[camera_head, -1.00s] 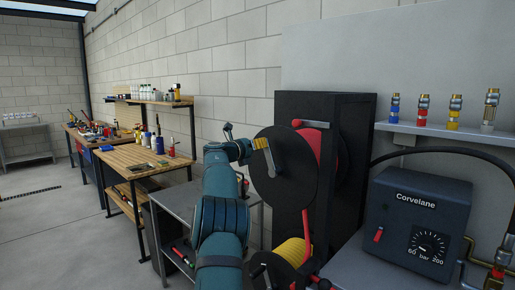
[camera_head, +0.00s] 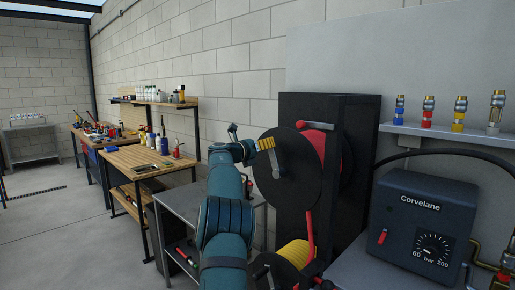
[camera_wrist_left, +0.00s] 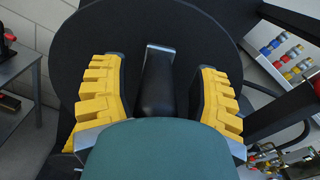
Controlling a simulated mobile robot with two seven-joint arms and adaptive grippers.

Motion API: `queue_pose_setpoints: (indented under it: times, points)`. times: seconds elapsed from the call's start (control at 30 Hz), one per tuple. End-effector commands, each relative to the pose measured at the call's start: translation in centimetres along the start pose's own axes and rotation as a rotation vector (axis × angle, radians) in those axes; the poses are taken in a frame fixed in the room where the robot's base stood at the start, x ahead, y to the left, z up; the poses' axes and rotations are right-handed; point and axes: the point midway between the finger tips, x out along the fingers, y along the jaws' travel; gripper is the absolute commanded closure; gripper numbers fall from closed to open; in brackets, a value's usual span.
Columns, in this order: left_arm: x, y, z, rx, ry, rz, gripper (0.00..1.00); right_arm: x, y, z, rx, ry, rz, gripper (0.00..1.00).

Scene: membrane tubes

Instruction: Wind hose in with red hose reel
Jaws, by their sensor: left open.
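The red hose reel has a large black side disc (camera_head: 297,188) on a black cabinet, with red hose showing behind the disc and a red length (camera_head: 309,230) hanging below. My left gripper (camera_head: 271,152) is at the upper left of the disc's face. In the left wrist view the gripper (camera_wrist_left: 160,95) is open. Its yellow fingers stand on either side of a black crank handle (camera_wrist_left: 158,85), with a gap on both sides. The dark disc (camera_wrist_left: 215,40) fills the background there. The handle's lower end is hidden by my wrist. My right gripper is not in view.
A yellow hose reel (camera_head: 295,253) sits low beneath the red one. The black cabinet (camera_head: 355,130) is right of the disc. A Corvelane gauge box (camera_head: 420,225) and a shelf of fittings (camera_head: 450,132) are further right. A grey cart (camera_head: 177,213) stands left of my arm.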

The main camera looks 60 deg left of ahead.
Motion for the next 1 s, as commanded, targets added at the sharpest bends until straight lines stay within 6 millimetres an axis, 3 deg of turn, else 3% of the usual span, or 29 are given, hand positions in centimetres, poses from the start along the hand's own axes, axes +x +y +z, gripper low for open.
queue_pose_setpoints:
  times: [0.27, 0.7, 1.0]
  points:
    - [-2.7, -0.1, 0.1, -0.002, -0.001, 0.000, 0.39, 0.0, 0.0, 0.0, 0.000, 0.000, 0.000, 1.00]
    - [-10.4, -0.1, 0.1, -0.002, -0.002, -0.001, 0.39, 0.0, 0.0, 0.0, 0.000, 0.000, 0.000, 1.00]
    - [-11.9, -0.1, 0.0, -0.001, 0.000, -0.003, 0.39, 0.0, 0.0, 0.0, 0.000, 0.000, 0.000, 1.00]
